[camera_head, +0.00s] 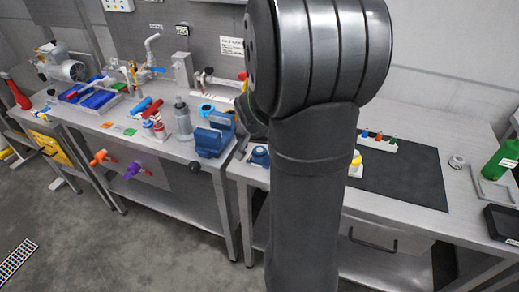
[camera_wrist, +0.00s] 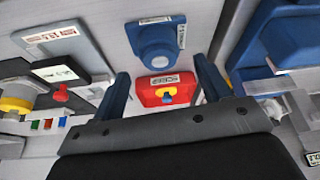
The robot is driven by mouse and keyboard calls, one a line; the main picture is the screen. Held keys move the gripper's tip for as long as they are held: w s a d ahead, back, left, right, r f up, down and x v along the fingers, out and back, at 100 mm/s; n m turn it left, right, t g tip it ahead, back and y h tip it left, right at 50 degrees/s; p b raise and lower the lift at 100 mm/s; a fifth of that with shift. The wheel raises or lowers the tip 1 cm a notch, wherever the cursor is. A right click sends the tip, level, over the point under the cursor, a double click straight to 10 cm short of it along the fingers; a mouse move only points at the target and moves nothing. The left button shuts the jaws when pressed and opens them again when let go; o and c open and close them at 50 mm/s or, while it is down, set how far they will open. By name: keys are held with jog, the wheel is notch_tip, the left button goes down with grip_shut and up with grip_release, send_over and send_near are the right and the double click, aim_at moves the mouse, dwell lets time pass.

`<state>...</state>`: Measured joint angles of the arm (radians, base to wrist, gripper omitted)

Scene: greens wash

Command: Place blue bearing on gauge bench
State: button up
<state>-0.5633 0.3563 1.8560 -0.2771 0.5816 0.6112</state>
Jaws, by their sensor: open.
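A blue block with a round raised boss, which looks like the blue bearing (camera_wrist: 157,47), lies on a light grey surface in the upper middle of the wrist view. In the head view a small blue round part (camera_head: 259,155), likely the same one, sits at the left end of the right-hand bench (camera_head: 462,205), partly behind my arm. I cannot tell for sure which surface is the gauge bench. My gripper (camera_wrist: 160,67) is open, its blue fingers spread on either side below the bearing in the picture and apart from it. My arm hides the gripper in the head view.
A red box with a yellow knob (camera_wrist: 165,92) shows between the fingers. A large blue vise (camera_head: 212,138) stands left of the arm and fills the wrist view's upper right. A black mat (camera_head: 405,178) is mostly clear. A green bottle (camera_head: 500,160) stands far right.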

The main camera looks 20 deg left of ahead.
jog(key=v, duration=0.7)
jog(key=shift+r, duration=0.2)
jog(key=shift+s, duration=0.1)
jog(key=x, duration=1.2)
jog(key=shift+f, duration=0.25)
jog(key=shift+r, duration=1.75)
